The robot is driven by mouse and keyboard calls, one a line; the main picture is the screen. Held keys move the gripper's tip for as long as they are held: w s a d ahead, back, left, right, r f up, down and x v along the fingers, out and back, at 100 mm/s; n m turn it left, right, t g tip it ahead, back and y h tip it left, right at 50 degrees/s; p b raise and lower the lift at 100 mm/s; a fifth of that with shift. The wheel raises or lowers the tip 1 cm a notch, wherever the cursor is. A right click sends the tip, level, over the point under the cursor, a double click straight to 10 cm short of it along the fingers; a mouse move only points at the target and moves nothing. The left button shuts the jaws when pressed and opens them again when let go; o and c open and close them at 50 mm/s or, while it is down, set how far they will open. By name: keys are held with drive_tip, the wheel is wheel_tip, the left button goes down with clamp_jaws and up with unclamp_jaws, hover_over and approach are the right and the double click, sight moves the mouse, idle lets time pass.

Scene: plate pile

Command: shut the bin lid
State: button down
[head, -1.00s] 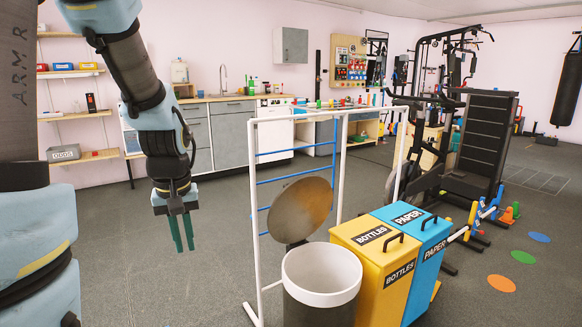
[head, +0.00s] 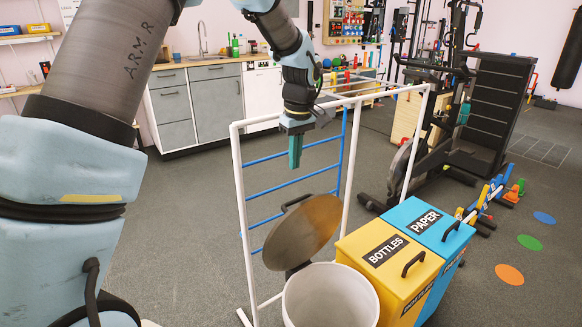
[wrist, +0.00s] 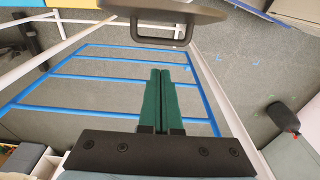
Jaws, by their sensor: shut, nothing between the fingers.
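The round bin lid (head: 305,232) is metallic and stands raised and tilted at the back of the round bin. The bin (head: 330,297) has a white rim and is open at the top. A dark handle (head: 296,202) is on the lid's far side. My gripper (head: 296,166) is above and behind the lid, pointing down, with its green fingers together and empty. In the wrist view, the fingers (wrist: 165,72) are closed side by side, and the lid's handle (wrist: 150,40) shows beyond the fingertips, apart from them.
A white frame (head: 240,180) with blue rungs (head: 295,183) stands right behind the bin, close to my gripper. A yellow bottles bin (head: 385,262) and a blue paper bin (head: 430,222) stand on the right. The floor at the left is clear.

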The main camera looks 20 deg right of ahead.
wheel_tip(320, 180, down, 9)
drive_tip(key=shift+w+a+f+p, duration=0.15)
drive_tip(key=shift+w+p, duration=0.25)
drive_tip(key=shift+p, duration=0.05)
drive_tip(key=shift+s, duration=0.15)
